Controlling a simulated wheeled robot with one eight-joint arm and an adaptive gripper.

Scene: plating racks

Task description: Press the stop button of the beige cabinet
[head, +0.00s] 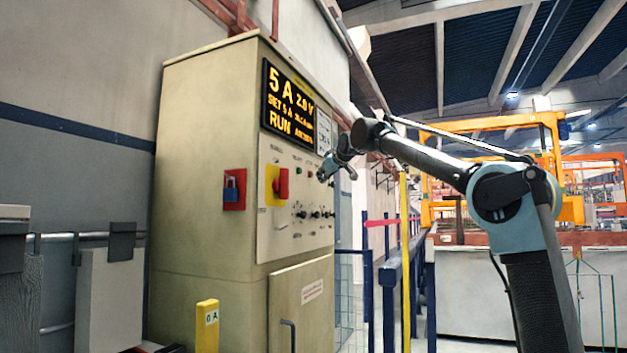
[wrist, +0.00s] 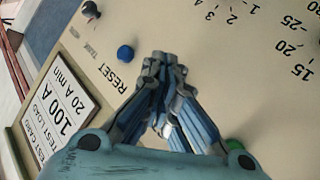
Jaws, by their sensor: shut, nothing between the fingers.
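The beige cabinet (head: 207,140) stands left of centre in the head view, its control panel facing right. A small red button (head: 310,174) shows on the panel beside a green button (head: 297,173); I take the red one for the stop button, though its label is too small to read. My gripper (head: 323,177) is shut and empty, close in front of the panel near these buttons. In the wrist view my closed fingertips (wrist: 158,66) lie just beside the blue RESET button (wrist: 125,53). The green button (wrist: 236,146) is partly hidden by my gripper, and no red button shows there.
A lit display (head: 289,103) sits above the panel. A red handle on a yellow plate (head: 275,195) and a blue padlock (head: 231,189) are to the left. Several black knobs (head: 315,214) lie below. A yellow post (head: 207,327) stands in front.

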